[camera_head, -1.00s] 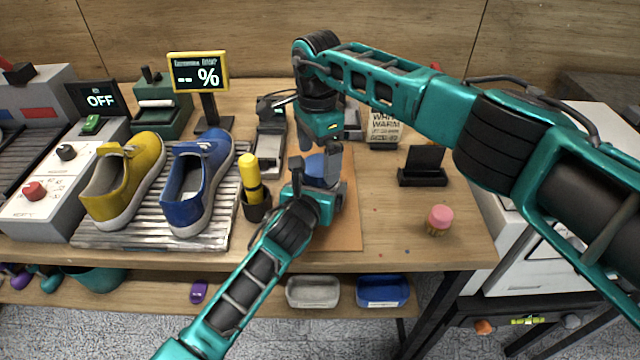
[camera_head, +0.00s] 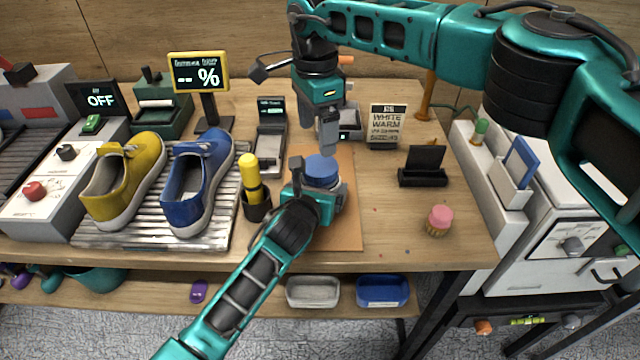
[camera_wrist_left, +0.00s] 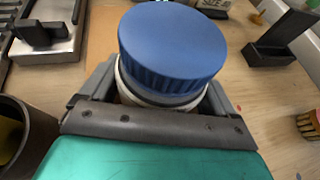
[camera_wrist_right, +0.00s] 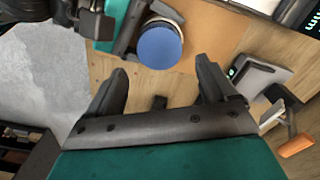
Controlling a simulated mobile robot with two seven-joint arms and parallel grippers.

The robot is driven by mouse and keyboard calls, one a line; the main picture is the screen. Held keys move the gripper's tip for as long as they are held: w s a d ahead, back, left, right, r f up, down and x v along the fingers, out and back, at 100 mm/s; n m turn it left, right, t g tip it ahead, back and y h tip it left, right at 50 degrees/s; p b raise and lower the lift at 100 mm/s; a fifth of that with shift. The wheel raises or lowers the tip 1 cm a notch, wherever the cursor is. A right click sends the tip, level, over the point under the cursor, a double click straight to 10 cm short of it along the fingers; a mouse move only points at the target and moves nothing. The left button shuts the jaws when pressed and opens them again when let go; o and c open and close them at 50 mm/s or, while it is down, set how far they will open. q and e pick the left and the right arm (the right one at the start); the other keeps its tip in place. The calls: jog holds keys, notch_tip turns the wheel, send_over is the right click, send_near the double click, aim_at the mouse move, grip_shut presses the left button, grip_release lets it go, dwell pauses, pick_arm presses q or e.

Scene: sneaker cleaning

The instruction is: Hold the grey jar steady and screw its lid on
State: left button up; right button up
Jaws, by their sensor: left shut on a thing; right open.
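The grey jar (camera_wrist_left: 130,88) stands on the brown mat (camera_head: 345,225), with its blue lid (camera_wrist_left: 172,45) on top. In the left wrist view a thin dark band shows under the lid; how tightly it sits I cannot tell. My left gripper (camera_head: 318,192) is shut around the jar's body below the lid and hides most of it. My right gripper (camera_head: 328,138) is open and empty, above and slightly behind the lid, apart from it. The lid also shows in the head view (camera_head: 321,168) and in the right wrist view (camera_wrist_right: 160,46), beyond the open fingers.
A black cup with a yellow-capped bottle (camera_head: 251,178) stands close left of the jar. Yellow (camera_head: 128,180) and blue (camera_head: 195,185) sneakers are further left. A black stand (camera_head: 423,168) and a pink-topped brush (camera_head: 439,220) are right, with bare table between.

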aim_at(320, 165)
jog(key=shift+d+r+m, duration=0.25)
jog(key=shift+r+m, duration=0.05)
jog(key=shift+r, duration=0.15)
jog(key=shift+f, duration=0.1)
jog(key=shift+f, duration=3.95)
jog(key=shift+c, duration=0.2)
